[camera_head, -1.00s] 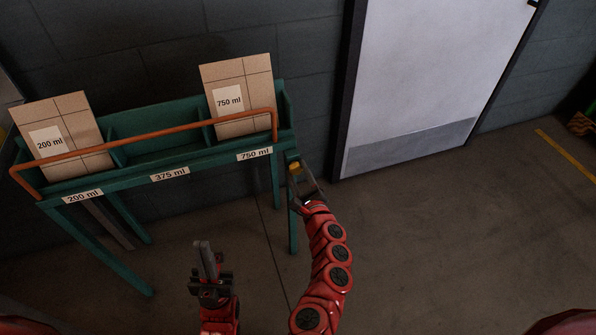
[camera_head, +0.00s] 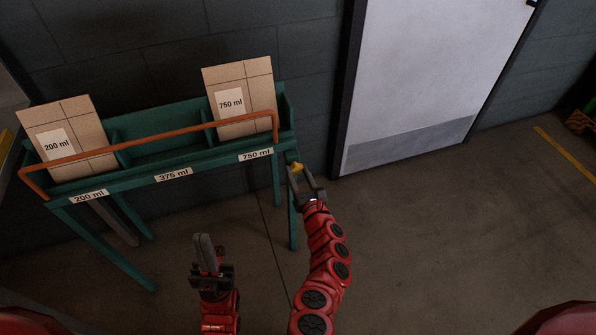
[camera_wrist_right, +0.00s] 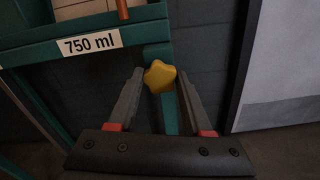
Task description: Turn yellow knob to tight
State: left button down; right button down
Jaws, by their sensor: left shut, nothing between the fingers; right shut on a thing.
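The yellow knob (camera_head: 297,168) is on the right end of the green rack (camera_head: 190,168), by the 750 ml label. In the right wrist view the knob (camera_wrist_right: 159,76) is star-shaped and sits between the fingertips. My right gripper (camera_head: 303,178) is shut on the knob, and its fingers (camera_wrist_right: 160,88) reach up on both sides of it. My left gripper (camera_head: 203,240) is shut and empty, in front of the rack and away from it. The part behind the knob is hidden.
Boxes labelled 200 ml (camera_head: 68,140) and 750 ml (camera_head: 241,98) stand in the rack behind an orange bar (camera_head: 150,141); the middle 375 ml bay is empty. A grey door (camera_head: 420,80) is to the right.

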jog(key=shift+f+m, duration=0.1)
jog(key=shift+m, duration=0.5)
jog(key=shift+c, duration=1.6)
grip_release()
jog(key=shift+s+d+p, duration=0.15)
jog(key=shift+s+p, duration=0.2)
jog(key=shift+s, duration=0.15)
jog(key=p+v, duration=0.1)
jog(key=v, duration=1.5)
jog(key=shift+s+p, duration=0.2)
jog(key=shift+p, duration=0.2)
